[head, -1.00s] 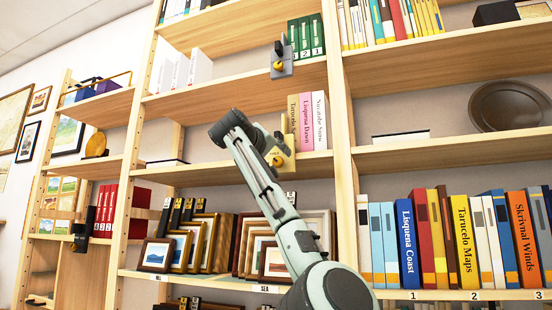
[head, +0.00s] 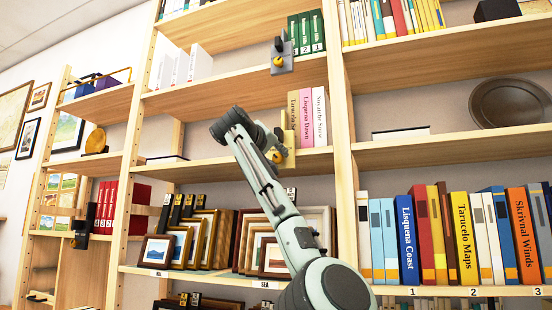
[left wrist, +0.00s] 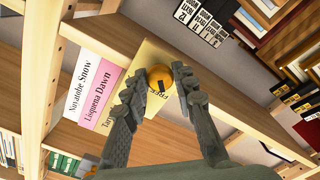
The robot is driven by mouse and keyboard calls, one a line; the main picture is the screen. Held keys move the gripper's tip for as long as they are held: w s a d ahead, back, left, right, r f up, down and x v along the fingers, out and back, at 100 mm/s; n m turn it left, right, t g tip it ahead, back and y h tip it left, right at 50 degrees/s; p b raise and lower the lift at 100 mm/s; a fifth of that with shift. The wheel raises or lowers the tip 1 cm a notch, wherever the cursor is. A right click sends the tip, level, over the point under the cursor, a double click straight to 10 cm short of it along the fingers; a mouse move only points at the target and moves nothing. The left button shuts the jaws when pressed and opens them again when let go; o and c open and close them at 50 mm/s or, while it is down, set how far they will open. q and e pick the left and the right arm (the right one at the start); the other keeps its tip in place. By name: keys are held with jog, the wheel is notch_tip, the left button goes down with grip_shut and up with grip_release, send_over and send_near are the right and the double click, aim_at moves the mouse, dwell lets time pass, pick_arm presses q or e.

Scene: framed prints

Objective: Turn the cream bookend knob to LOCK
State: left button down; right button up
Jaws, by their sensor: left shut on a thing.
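The cream bookend (head: 290,119) stands on the middle shelf against the left end of a short row of books. It also shows in the left wrist view (left wrist: 148,52) as a pale plate. Its round orange-yellow knob (left wrist: 160,77) has a small dark mark, and lettering that seems to read FREE is beside it, partly covered by a finger. My left gripper (left wrist: 157,81) is shut on the knob, one finger on each side. In the head view the left gripper (head: 275,150) is at the bookend's lower front and hides part of it. My right gripper is not in view.
A grey bookend (head: 281,57) with a similar knob stands on the shelf above, beside green books. A black bookend (head: 80,231) is at the far left by red books. Framed prints (head: 210,240) crowd the shelf below.

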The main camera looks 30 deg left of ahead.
pick_arm(q)
jog(key=m+b, duration=0.1)
jog(key=m, duration=0.2)
jog(key=shift+a+f+m, duration=0.1)
jog(key=shift+m, duration=0.3)
jog(key=m, duration=0.2)
jog(key=shift+m, duration=0.4)
jog(key=m, duration=0.3)
jog(key=shift+m, duration=0.3)
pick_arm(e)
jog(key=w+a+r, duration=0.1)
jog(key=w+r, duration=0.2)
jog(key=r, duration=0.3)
pick_arm(q)
jog(key=m, duration=0.2)
jog(key=shift+m, duration=1.2)
jog(key=shift+m+p, duration=0.55)
jog(key=shift+m, duration=1.15)
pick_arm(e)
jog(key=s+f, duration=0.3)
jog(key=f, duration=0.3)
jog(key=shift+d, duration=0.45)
